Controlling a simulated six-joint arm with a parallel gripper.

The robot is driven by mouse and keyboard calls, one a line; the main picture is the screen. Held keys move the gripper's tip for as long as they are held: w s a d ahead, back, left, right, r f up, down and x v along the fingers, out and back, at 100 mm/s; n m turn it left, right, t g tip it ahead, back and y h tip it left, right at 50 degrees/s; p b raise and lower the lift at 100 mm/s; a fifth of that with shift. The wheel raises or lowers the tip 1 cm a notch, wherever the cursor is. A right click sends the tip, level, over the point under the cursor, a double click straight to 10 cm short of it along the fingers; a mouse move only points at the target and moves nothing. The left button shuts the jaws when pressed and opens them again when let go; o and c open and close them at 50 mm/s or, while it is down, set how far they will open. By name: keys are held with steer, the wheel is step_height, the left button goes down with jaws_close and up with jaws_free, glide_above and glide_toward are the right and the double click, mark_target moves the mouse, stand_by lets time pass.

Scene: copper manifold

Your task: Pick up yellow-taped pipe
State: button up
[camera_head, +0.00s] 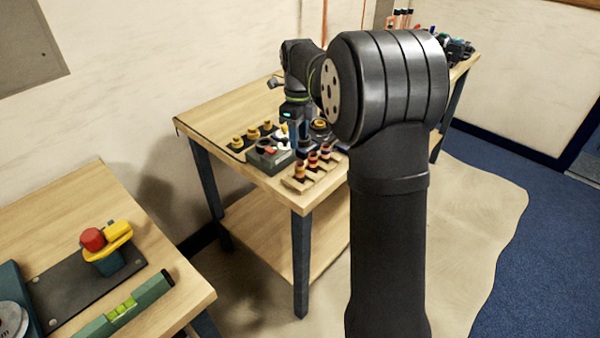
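I cannot pick out the yellow-taped pipe for certain. Small yellow-topped pieces (252,134) stand in a dark row at the left of the far wooden bench. My gripper (302,148) points down over the bench between these two rows, beside a grey box. Its fingertips are small and partly lost among the objects, so I cannot tell whether it is open or holds anything.
The grey box (268,157) has small coloured parts on top. The far bench (215,115) is bare at its back left. A nearer bench (60,215) holds a red-and-yellow device (108,250) and a green spirit level (125,308). My own arm hides the far bench's right part.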

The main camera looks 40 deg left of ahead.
mark_target(300, 163)
step_height(300, 163, down, 5)
steer(key=shift+f, duration=0.2)
steer(key=shift+s+d+f, duration=0.1)
steer(key=shift+d+f, duration=0.05)
steer(key=shift+f, duration=1.25)
steer(key=shift+d+f, duration=0.15)
steer(key=shift+f, duration=1.2)
steer(key=c, duration=0.8)
